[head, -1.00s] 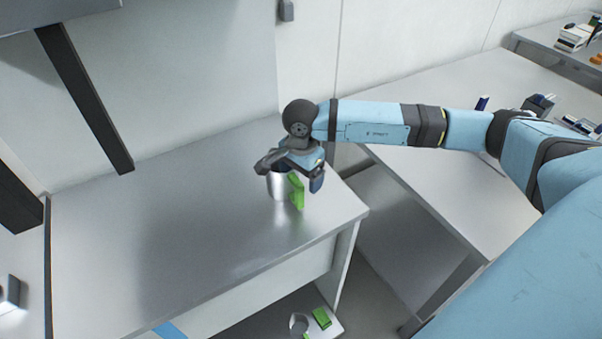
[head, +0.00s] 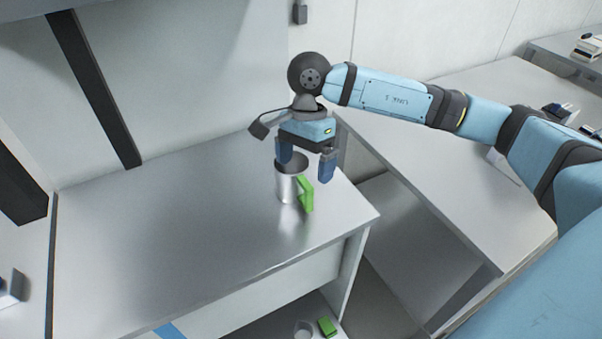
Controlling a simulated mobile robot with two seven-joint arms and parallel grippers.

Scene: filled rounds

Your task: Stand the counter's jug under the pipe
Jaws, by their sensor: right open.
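The counter's jug (head: 287,187), a metallic cylinder with a bright green handle (head: 306,194), stands upright on the grey metal counter (head: 180,225) near its right end. The handle faces right and toward me. My right gripper (head: 306,163) is open and empty, pointing down just above the jug. Its left finger overlaps the jug's mouth in the picture; its right finger is above and right of the handle. I cannot tell whether a finger touches the rim. I cannot clearly identify the pipe. My left gripper is not in view.
A dark slanted bar (head: 96,90) comes down at the back left of the counter. A second metallic vessel (head: 304,329) and a green piece (head: 327,326) show below the counter. Another worktop (head: 440,180) lies to the right. The counter's middle and left are clear.

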